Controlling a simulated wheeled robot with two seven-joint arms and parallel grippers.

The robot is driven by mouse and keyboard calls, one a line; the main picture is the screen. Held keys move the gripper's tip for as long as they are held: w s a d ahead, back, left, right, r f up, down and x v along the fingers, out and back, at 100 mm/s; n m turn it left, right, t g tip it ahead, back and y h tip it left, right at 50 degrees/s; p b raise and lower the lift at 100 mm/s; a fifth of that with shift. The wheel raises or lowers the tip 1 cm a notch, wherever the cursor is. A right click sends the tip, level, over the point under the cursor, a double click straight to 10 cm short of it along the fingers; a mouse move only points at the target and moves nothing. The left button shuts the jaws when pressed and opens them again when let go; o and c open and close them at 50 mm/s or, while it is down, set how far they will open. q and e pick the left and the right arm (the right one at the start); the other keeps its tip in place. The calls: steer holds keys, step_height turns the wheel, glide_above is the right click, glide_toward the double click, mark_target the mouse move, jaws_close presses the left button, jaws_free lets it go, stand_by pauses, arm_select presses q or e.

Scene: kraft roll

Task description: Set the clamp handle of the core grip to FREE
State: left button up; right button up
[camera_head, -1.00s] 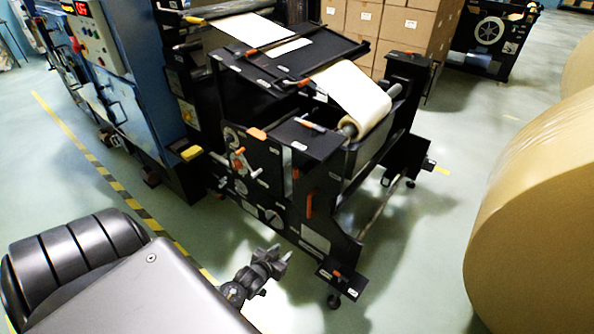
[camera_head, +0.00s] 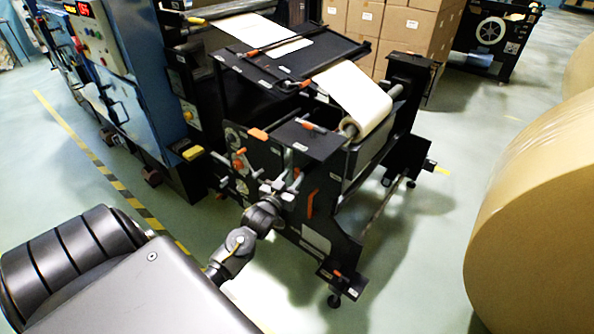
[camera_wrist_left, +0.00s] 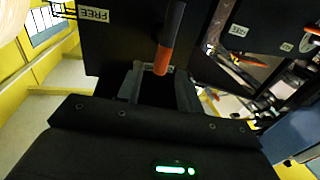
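In the left wrist view, a dark lever with an orange end (camera_wrist_left: 167,48) comes down from the top of the picture in front of a black panel (camera_wrist_left: 120,45). A FREE label (camera_wrist_left: 93,15) is on the panel to its left, and another FREE label (camera_wrist_left: 238,30) is to its right. A small label behind the lever's tip is partly hidden. My left gripper (camera_wrist_left: 160,86) is open, its two fingers apart just below the orange end; I cannot tell whether they touch it. In the head view, my left gripper (camera_head: 287,184) is close to the black stand's side. My right gripper is out of view.
The black stand (camera_head: 325,220) carries a paper roll (camera_head: 360,105) and several other orange handles, such as one low on its side plate (camera_head: 310,203). A large kraft roll (camera_head: 535,210) stands at the right. Stacked cartons (camera_head: 400,25) are behind. Floor is clear between stand and roll.

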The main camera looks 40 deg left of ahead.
mark_target(296, 173)
arm_select(q)
steer(key=shift+x, duration=2.05)
steer(key=shift+c, duration=0.3)
jaws_close()
